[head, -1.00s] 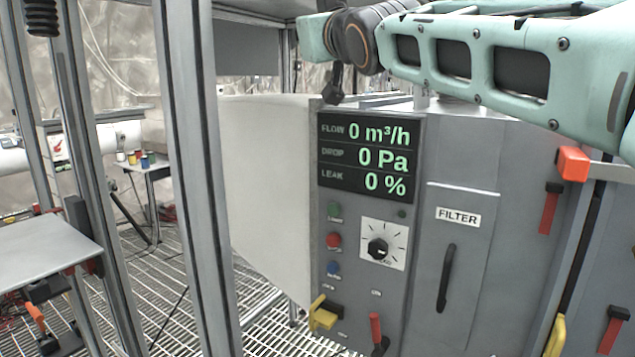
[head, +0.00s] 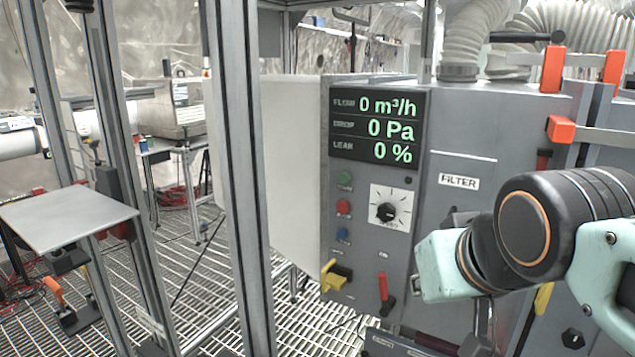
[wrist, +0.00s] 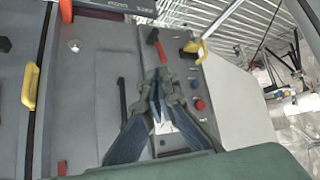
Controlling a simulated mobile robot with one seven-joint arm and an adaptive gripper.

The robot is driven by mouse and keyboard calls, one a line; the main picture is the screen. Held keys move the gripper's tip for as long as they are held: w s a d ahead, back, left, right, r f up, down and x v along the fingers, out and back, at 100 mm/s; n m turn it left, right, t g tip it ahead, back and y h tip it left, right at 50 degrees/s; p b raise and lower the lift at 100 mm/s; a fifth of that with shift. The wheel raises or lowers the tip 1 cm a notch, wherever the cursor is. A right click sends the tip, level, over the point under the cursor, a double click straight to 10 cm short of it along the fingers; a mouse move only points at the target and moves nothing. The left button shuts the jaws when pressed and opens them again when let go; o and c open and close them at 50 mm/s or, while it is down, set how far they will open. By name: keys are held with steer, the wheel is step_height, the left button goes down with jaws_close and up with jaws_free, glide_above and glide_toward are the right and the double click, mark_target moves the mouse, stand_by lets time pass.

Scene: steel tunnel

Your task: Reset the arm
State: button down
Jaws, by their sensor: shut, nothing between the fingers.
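My arm reaches in from the right edge of the head view, in front of the grey cabinet (head: 455,135). Its wrist hangs low before the filter door, and the gripper's end is largely hidden or cut off at the bottom. In the wrist view my gripper (wrist: 157,92) has its two fingers together with nothing between them. Behind them the cabinet front appears upside down, with the red-handled switch (wrist: 157,46) just beyond the fingertips. I cannot tell whether they touch it.
The cabinet carries a display (head: 375,125) reading zeros, a dial (head: 388,211), coloured buttons and a yellow handle (head: 334,277). Red clamps (head: 553,70) stand at the upper right. A metal post (head: 240,180) and a small grey table (head: 65,218) are at left. Grating floor lies between.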

steer(key=s+f+m+g+p, duration=0.1)
steer(key=s+f+g+p, duration=0.15)
steer(key=s+f, duration=0.55)
step_height(320, 180, up, 22)
steer(key=p, duration=2)
steer(key=shift+a+f+g+p, duration=0.25)
steer(key=shift+g+p, duration=0.1)
